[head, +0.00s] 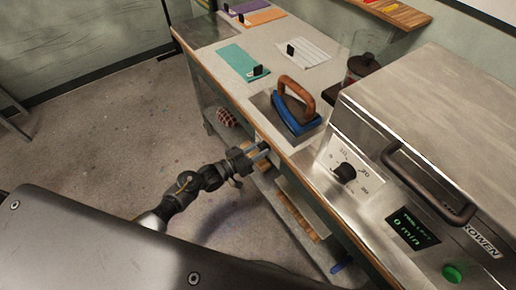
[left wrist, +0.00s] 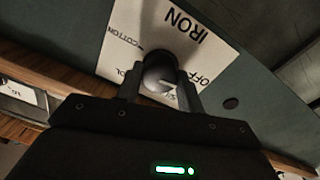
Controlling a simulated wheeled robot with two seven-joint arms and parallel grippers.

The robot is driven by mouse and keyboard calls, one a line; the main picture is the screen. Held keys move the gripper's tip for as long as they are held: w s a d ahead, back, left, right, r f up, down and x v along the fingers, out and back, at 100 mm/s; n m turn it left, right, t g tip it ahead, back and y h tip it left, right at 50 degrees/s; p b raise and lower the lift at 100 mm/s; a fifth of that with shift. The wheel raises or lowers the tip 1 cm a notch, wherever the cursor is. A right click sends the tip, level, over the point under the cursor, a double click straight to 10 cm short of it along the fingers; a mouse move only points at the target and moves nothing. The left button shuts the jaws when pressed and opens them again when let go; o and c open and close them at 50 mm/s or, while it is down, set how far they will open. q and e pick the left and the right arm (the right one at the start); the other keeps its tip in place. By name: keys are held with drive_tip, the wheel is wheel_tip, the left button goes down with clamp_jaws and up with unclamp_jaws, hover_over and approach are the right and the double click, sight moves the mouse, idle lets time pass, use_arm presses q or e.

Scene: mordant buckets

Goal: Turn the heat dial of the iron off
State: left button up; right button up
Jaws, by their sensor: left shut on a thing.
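A blue iron (head: 293,122) with a brown wooden handle stands on the table. In the left wrist view, a dark round heat dial (left wrist: 158,68) sits on a white label plate (left wrist: 125,40) marked IRON, OFF and COTTON, with other words partly covered. A pale pointer mark shows on the dial, on the side of OFF and a half-hidden word; its exact setting is unclear. My left gripper (head: 266,151) is at the table's front edge below the iron. It is shut on the dial, one finger on each side. The dial is hidden in the head view. My right gripper is out of view.
A steel machine (head: 430,110) with its own black timer knob (head: 345,173), bar handle (head: 430,185) and green button (head: 453,273) stands right of the iron. Coloured cloths (head: 237,62) lie at the table's far end. Open floor (head: 110,120) lies to the left.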

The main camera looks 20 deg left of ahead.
use_arm(q)
drive_tip(key=shift+n, duration=0.9)
drive_tip(key=o, duration=1)
drive_tip(key=shift+a, duration=0.1)
drive_tip(key=b+v, duration=0.1)
drive_tip(key=v, duration=0.9)
drive_tip(key=shift+s+a, duration=0.15)
drive_tip(key=shift+s, duration=0.15)
